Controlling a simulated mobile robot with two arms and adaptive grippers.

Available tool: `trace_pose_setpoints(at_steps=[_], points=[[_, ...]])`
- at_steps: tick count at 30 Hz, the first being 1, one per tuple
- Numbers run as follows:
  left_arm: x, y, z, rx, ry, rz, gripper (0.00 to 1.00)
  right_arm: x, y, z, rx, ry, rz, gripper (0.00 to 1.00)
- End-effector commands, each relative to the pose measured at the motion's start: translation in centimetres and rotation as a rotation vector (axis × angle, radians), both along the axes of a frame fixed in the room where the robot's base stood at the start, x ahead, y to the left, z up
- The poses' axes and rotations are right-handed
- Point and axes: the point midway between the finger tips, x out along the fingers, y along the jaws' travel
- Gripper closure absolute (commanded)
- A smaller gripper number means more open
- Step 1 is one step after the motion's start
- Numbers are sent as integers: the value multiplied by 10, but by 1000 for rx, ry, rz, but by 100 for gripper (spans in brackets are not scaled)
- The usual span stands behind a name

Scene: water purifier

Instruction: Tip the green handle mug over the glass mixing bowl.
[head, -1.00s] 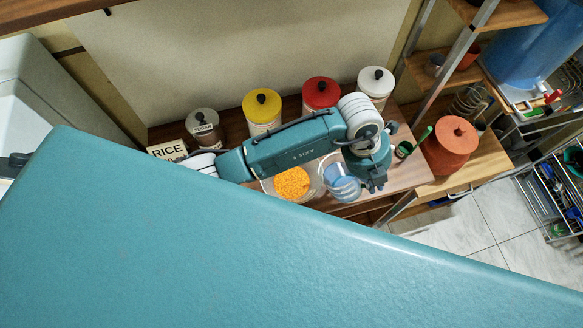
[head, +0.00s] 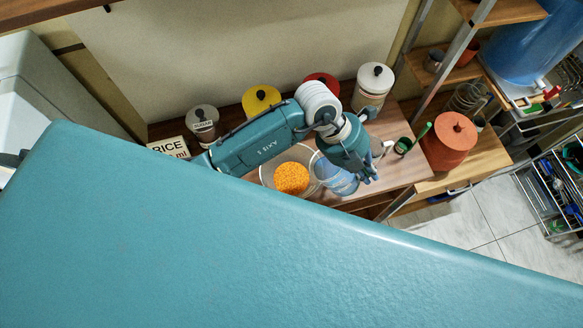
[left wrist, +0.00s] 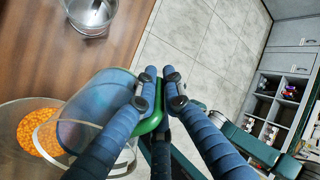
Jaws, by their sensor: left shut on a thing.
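The clear, blue-tinted mug (head: 337,181) has a green handle (left wrist: 152,122), seen in the left wrist view. My left gripper (head: 366,176) is shut on that handle; its fingers (left wrist: 160,92) close around it. The glass mixing bowl (head: 268,180) stands on the wooden counter with an orange heap (head: 291,178) inside. The mug is at the bowl's right side and overlaps its rim in both views. In the left wrist view the mug (left wrist: 85,125) looks tilted toward the bowl (left wrist: 12,150); the exact tilt is unclear. My gripper partly hides the mug in the head view.
Sugar (head: 201,122), yellow-lidded (head: 261,100), red-lidded (head: 322,82) and white (head: 374,85) jars line the counter's back. A teal surface fills the foreground.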

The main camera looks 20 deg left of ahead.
Motion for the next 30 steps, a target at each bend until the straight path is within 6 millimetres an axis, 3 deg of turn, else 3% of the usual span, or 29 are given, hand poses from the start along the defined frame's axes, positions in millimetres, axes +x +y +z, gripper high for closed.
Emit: trace_pose_setpoints(at_steps=[30], points=[[-1,11,13,-116,-11,0,100,2,1,2,2,-4,0,60]])
